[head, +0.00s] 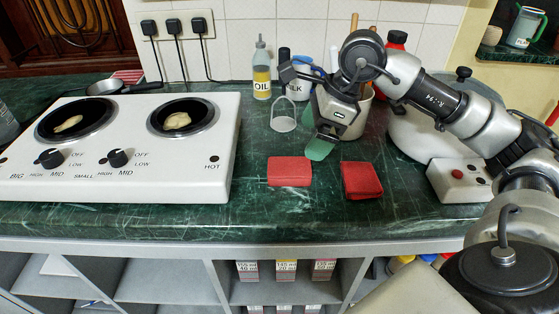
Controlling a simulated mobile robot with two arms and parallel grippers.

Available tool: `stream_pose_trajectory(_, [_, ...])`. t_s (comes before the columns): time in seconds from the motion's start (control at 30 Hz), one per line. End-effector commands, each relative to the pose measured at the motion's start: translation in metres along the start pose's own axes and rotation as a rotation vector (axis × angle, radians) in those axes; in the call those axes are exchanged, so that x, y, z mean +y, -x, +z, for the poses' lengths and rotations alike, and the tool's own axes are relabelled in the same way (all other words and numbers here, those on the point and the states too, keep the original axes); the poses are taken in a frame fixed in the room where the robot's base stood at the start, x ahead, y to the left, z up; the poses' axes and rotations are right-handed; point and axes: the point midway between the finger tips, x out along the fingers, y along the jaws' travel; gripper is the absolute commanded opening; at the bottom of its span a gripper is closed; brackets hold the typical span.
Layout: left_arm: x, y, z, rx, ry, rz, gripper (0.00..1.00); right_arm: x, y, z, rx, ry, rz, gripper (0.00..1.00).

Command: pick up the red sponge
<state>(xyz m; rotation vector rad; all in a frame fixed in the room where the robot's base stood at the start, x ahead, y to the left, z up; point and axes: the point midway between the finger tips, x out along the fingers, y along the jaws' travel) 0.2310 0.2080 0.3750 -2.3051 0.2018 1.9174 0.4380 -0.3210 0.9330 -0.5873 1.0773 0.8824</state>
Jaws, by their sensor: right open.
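Two red blocks lie on the green marble counter (250,212). The left red block (290,171) is a flat rectangle, and the right red block (362,180) is squarer and turned slightly. I cannot tell from their looks which one is the red sponge. My left gripper is not in view.
A white two-burner stove (130,180) stands at left. The counter's front strip is clear.

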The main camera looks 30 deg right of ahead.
Motion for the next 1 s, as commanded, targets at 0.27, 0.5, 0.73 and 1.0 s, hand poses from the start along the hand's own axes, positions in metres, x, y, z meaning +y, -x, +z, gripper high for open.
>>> stream_pose_trajectory(0.27, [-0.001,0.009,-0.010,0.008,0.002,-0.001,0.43,0.001,-0.041,0.000,0.001,0.001,0.002,0.94])
stream_pose_trajectory(0.5, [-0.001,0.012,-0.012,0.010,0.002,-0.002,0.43,0.000,-0.065,0.003,0.000,0.002,0.005,0.94])
stream_pose_trajectory(0.73, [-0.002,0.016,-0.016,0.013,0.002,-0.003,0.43,0.000,-0.094,0.005,0.000,0.002,0.002,0.94])
stream_pose_trajectory(1.0, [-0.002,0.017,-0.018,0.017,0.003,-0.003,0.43,-0.001,-0.096,0.005,0.000,0.001,0.000,0.94])
